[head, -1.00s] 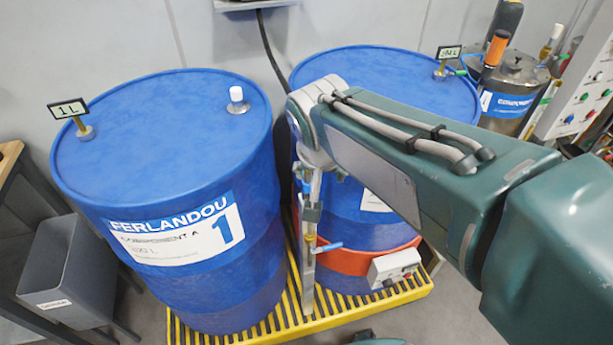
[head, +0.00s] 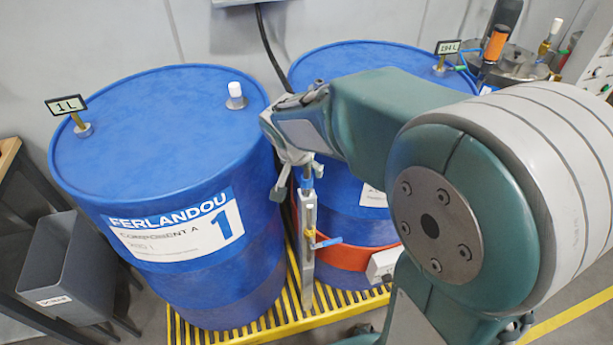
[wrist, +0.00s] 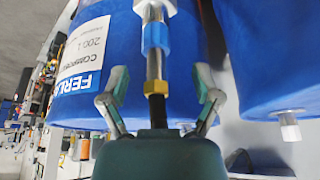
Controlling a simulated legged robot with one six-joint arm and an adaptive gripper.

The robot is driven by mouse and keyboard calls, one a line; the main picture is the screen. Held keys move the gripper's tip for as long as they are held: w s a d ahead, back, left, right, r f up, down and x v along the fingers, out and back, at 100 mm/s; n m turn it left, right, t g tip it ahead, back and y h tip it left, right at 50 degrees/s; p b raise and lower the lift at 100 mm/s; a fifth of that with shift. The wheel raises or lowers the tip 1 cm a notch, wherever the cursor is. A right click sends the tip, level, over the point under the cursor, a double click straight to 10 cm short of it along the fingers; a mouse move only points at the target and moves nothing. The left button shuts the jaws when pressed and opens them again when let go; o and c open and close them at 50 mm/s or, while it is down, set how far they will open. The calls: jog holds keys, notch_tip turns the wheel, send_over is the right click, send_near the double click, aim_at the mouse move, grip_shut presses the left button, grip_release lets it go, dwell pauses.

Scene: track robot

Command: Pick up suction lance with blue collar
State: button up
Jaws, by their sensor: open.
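The suction lance with the blue collar (head: 307,183) stands upright at a grey metal holder between the two drums. In the wrist view, its blue collar (wrist: 155,36) and brass nut (wrist: 155,87) show, with a black hose end below the nut. My gripper (wrist: 160,78) is open, with one finger on each side of the lance near the nut. Gaps show between both fingers and the lance. In the head view, my gripper (head: 293,180) is at the lance's upper part, partly hidden by my arm. The lance's lower part is hard to make out.
The blue drum marked 1 (head: 160,150) stands left of the lance; a second blue drum (head: 345,60) is behind my arm. Both stand on a yellow grated pallet (head: 270,325). A grey bin (head: 70,270) is at left, and a steel vessel (head: 515,70) at upper right.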

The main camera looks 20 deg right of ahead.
aim_at(306, 174)
jog(key=x, duration=0.3)
jog(key=shift+d+f, duration=0.2)
jog(key=shift+f, duration=0.15)
jog(key=shift+c, duration=0.3)
grip_shut()
jog(key=shift+r, duration=0.1)
